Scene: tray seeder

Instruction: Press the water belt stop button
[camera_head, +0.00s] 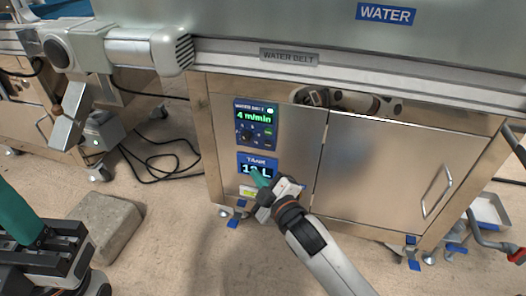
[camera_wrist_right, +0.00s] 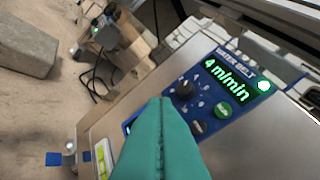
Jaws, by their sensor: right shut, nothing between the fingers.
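The blue water belt panel (camera_head: 256,118) is on the steel cabinet front and reads 4 m/min. In the right wrist view the panel (camera_wrist_right: 207,72) shows a dark knob (camera_wrist_right: 184,88), a green button (camera_wrist_right: 222,111) and a dark button (camera_wrist_right: 198,127) below the green one. The dark button's label is too small to read. My right gripper (camera_head: 261,178) is shut and empty, in front of the tank display below the panel. Its teal fingers (camera_wrist_right: 160,105) appear just below the panel's buttons. My left gripper (camera_head: 18,218) is at the lower left, away from the cabinet.
The tank display (camera_head: 243,158) is partly hidden by my right gripper. A cabinet door with a handle (camera_head: 437,190) is to the right. A stone block (camera_head: 103,225) and black cables (camera_head: 155,160) lie on the floor at left. A rail (camera_head: 340,72) runs above the panel.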

